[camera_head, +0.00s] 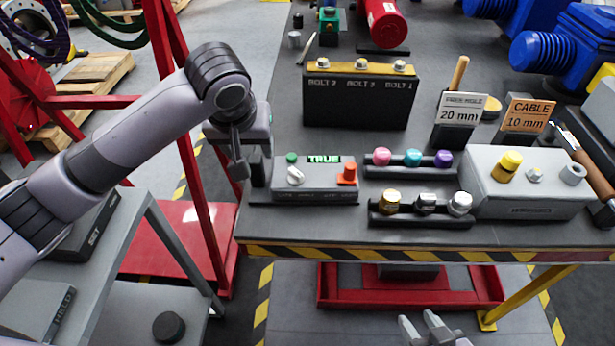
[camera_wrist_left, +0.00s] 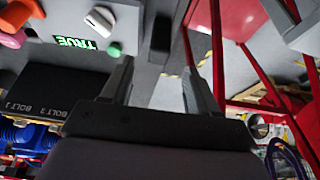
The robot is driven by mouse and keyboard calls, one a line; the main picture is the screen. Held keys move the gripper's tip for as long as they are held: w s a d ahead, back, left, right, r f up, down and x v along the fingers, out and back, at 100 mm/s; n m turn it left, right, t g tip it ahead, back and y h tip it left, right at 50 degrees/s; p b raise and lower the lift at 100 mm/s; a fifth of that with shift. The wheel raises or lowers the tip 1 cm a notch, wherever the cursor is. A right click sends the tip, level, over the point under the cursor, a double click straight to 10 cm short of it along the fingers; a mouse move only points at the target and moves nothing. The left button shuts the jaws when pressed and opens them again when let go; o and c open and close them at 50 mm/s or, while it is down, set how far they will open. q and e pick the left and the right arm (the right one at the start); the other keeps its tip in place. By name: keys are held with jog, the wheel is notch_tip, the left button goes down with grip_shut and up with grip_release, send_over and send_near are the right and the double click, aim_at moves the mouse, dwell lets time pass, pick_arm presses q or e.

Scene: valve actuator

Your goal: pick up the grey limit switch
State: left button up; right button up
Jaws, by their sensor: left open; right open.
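I cannot tell for sure which part is the grey limit switch. A grey box with a TRUE display (camera_head: 325,192) stands at the table's front left. It has a green button (camera_head: 291,158), a white-grey lever (camera_head: 296,176) and an orange knob (camera_head: 347,174). A larger grey box (camera_head: 530,196) with a yellow knob stands at the right. My left gripper (camera_head: 249,172) points down, open and empty, just left of the TRUE box. The wrist view shows its fingers (camera_wrist_left: 157,88) apart, with the TRUE display (camera_wrist_left: 75,42) beyond. My right gripper (camera_head: 430,328) is open at the bottom edge.
Racks with coloured caps (camera_head: 412,170) and metallic caps (camera_head: 423,214) stand mid-table. A dark bolt box (camera_head: 358,100) stands behind, with a red cylinder (camera_head: 385,22) and blue motors (camera_head: 575,45) farther back. The striped front edge (camera_head: 400,256) and red frame (camera_head: 205,160) bound the space.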

aim_at(255, 158)
pick_arm(q)
jog(key=x, duration=0.4)
jog(key=shift+d+f, duration=0.1)
grip_shut()
